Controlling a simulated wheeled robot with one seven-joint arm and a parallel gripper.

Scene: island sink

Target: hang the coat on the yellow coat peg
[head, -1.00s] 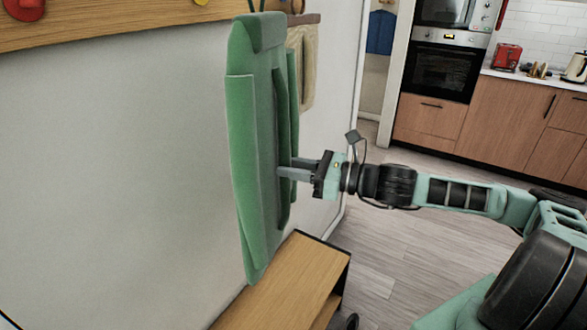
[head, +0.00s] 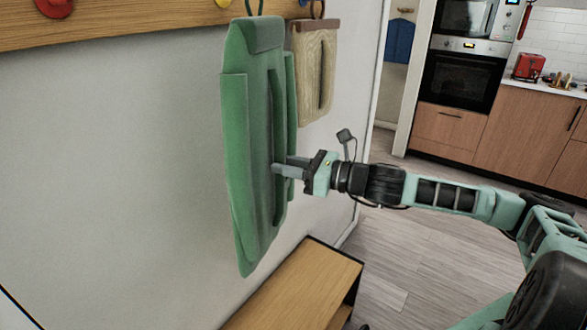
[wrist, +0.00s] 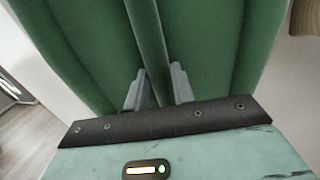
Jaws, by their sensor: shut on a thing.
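The green coat (head: 246,150) hangs upright in front of the wall in the head view, with a dark loop (head: 248,8) at its top that runs out of the picture. My gripper (head: 278,168) is at the coat's front and shut on its raised middle ridge. The wrist view shows the two fingertips (wrist: 156,85) on either side of that ridge on the coat (wrist: 95,45). The yellow peg (head: 223,2) is only partly in view at the top edge, just left of the loop. Whether the loop touches any peg is hidden above the picture.
A wooden peg board (head: 130,22) runs along the wall with a red peg (head: 54,7) at left. A beige coat (head: 314,75) hangs just right of the green one. A wooden bench (head: 300,290) stands below. The wall to the left is clear.

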